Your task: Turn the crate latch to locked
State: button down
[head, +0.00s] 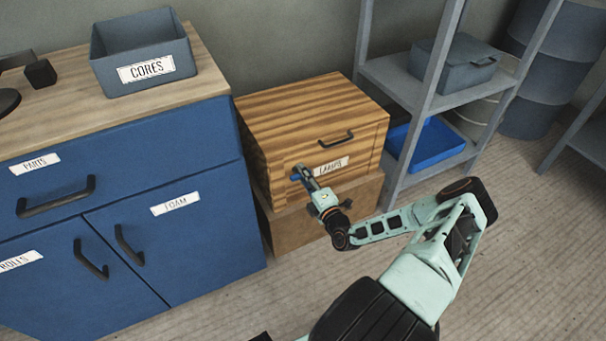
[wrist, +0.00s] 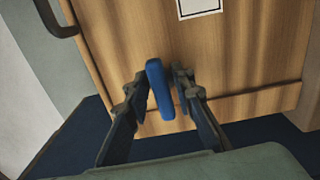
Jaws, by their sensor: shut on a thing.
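The wooden crate (head: 290,130) has a dark handle and a LAMPS label on its front face, which also fills much of the wrist view (wrist: 250,60). The blue latch (wrist: 160,90) is a short rounded bar on that front; in the head view its end (head: 295,177) shows at the left, partly hidden by my gripper (head: 303,173). In the wrist view my gripper (wrist: 162,86) has one finger on each side of the latch and is shut on it. The latch stands nearly upright in the wrist view, slightly tilted. No lock marking is readable.
The crate stands on a plain brown box (head: 305,222). A blue cabinet (head: 200,230) with dark handles is close on the left. A grey shelf rack (head: 408,150) with a blue tray (head: 432,145) stands on the right. Floor in front is open.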

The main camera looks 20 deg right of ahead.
jog(key=shift+m, duration=0.3)
dwell(0.4)
jog(key=c, duration=1.9)
grip_release()
jog(key=shift+c, duration=0.2)
jog(key=s, duration=0.7)
jog(key=shift+s, duration=0.25)
